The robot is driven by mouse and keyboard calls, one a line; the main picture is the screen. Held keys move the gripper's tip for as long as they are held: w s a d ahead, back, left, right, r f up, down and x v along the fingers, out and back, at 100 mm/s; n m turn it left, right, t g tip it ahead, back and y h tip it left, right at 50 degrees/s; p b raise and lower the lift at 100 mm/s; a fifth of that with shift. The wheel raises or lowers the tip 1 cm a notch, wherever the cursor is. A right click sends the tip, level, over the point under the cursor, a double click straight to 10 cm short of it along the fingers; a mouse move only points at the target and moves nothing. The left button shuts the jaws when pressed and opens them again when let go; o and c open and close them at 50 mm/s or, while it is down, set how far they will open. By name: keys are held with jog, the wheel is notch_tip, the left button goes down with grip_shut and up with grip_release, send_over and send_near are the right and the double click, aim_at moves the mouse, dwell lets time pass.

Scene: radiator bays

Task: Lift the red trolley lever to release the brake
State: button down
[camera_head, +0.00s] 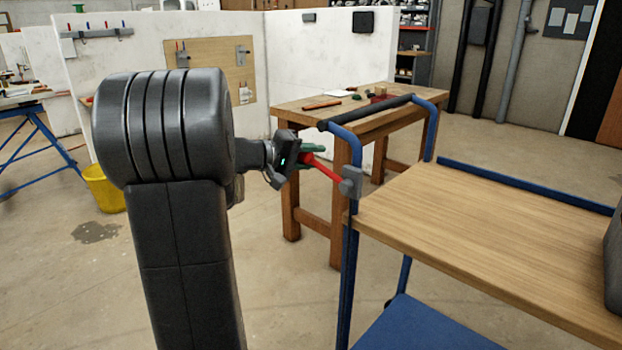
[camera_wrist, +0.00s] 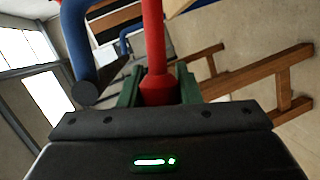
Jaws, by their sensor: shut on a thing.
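The red lever (camera_head: 324,170) sticks out from a grey bracket (camera_head: 350,183) on the blue upright of the trolley (camera_head: 480,230). It slopes up to the left from the bracket toward my gripper (camera_head: 306,157). My gripper is shut on the lever near its free end, with green fingers on both sides of it. In the wrist view the red lever (camera_wrist: 153,45) runs up between the green fingers, and its thicker end sits between them. The fingers hide part of the lever's end.
A wooden workbench (camera_head: 340,112) with small items stands behind the lever. The trolley's blue frame and black handle bar (camera_head: 370,110) are close to my gripper. A yellow bucket (camera_head: 104,187) stands on the floor at left. Open floor lies left of the trolley.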

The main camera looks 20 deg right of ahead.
jog(key=shift+s+d+r+m+t+y+b, duration=0.1)
jog(key=shift+s+r+m+t+y+b, duration=0.05)
jog(key=shift+r+m+b, duration=0.25)
jog(key=shift+s+d+r+m+t+y+b, duration=0.15)
jog(key=shift+r+m+b, duration=0.15)
jog(key=shift+r+b, duration=0.15)
jog(key=shift+a+r, duration=0.1)
jog(key=c, duration=1.1)
grip_release()
jog(key=shift+o, duration=0.2)
jog(key=shift+p, duration=0.35)
